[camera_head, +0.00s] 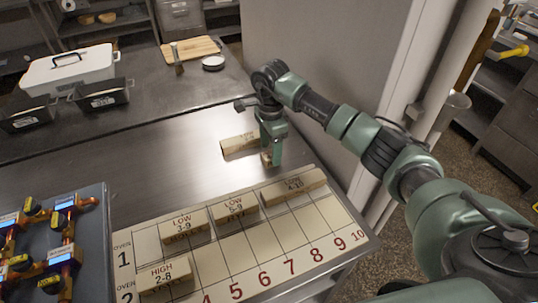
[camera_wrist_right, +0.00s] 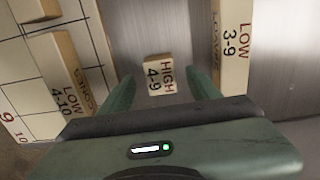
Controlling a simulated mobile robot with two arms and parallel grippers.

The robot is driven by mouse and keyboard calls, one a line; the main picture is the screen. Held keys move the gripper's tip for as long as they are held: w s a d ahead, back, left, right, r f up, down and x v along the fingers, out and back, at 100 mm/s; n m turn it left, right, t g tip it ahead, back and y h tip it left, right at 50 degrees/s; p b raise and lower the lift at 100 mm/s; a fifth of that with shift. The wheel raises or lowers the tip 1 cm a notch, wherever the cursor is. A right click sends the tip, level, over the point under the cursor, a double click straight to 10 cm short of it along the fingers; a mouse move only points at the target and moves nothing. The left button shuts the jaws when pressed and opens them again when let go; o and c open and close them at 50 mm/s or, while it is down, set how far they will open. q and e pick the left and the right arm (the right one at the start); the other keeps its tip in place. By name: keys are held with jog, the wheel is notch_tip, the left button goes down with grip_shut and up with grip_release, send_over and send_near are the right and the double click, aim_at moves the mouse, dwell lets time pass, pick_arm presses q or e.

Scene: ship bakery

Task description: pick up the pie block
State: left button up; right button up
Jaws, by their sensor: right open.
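My right gripper (camera_head: 272,155) points down at the bare steel counter, just behind the board. In the right wrist view its two fingers (camera_wrist_right: 160,88) are apart, with a small wooden block marked HIGH 4-9 (camera_wrist_right: 160,76) between them. That block shows in the head view only as a small piece beside the fingers (camera_head: 265,158). A longer block marked LOW 3-9 (camera_wrist_right: 232,45) lies to the right in the wrist view; a pale block (camera_head: 238,144) lies left of the gripper in the head view. I cannot read which block is the pie one. My left gripper is not in view.
A numbered oven board (camera_head: 205,262) holds several labelled blocks, among them LOW 4-10 (camera_head: 293,187) near the gripper. A dark panel with orange fittings (camera_head: 95,200) stands at left. White and black containers (camera_head: 70,68) and a cutting board (camera_head: 192,48) stand farther back. A wall rises right.

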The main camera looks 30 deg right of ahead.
jog(key=shift+d+f, duration=0.1)
jog(key=shift+f, duration=1.35)
grip_shut()
